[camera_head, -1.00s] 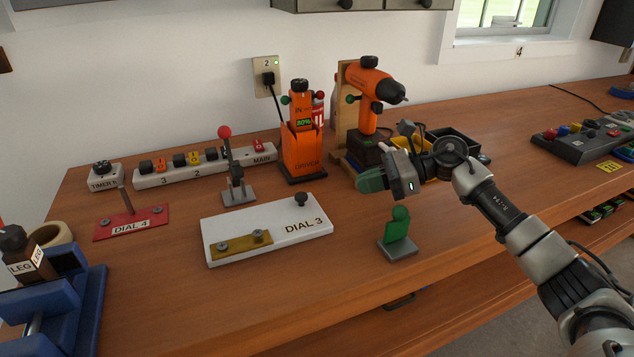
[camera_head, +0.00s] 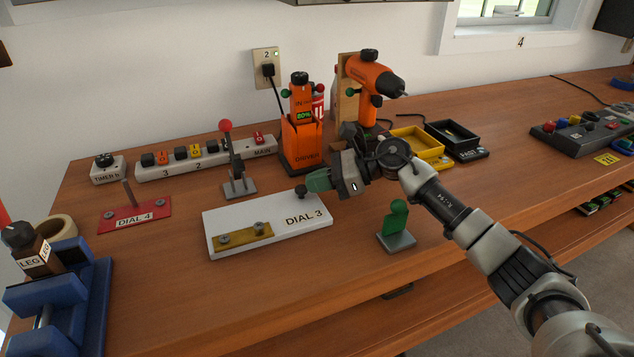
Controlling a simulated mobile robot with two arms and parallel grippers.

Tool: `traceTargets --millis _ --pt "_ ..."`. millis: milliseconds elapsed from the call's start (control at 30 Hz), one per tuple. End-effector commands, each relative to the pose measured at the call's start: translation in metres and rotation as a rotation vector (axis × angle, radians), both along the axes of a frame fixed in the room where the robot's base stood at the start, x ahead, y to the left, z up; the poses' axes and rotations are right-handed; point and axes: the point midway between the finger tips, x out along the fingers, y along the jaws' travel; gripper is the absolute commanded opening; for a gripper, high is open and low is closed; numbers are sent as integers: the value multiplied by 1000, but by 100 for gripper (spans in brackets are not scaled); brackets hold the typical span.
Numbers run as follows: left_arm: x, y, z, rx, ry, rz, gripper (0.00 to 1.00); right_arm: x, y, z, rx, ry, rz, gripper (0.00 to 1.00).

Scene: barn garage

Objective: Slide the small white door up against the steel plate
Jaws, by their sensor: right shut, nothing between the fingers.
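A flat white panel (camera_head: 250,218) marked DIAL 3 lies on the workbench, left of centre in the head view. It carries a dark knob (camera_head: 301,191) near its back right corner and a brass-coloured strip (camera_head: 243,236) with two round fasteners at its front left. It is the only white, door-like piece I see; I cannot tell for sure that it is the door. No steel plate can be clearly picked out. My right gripper (camera_head: 318,180), with green fingertips, is shut and empty just right of the knob; I cannot tell if they touch. My left gripper is not in view.
An orange driver in its holder (camera_head: 302,147) and an orange drill (camera_head: 372,85) stand behind my gripper. A green upright piece on a grey base (camera_head: 396,240) stands to the right of the panel.

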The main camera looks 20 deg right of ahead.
Motion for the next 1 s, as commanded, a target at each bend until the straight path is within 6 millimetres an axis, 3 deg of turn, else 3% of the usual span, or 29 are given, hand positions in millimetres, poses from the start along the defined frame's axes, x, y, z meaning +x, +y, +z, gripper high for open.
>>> traceTargets --millis 167,367,433,1000 --pt "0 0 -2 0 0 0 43 -1 -3 -1 0 1 0 0" --pt "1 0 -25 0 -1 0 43 -15 -42 -8 -4 1 -5 0" --pt "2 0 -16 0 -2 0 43 -14 -36 0 1 1 1 0" --pt "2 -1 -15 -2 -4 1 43 -13 -35 0 1 1 0 0"
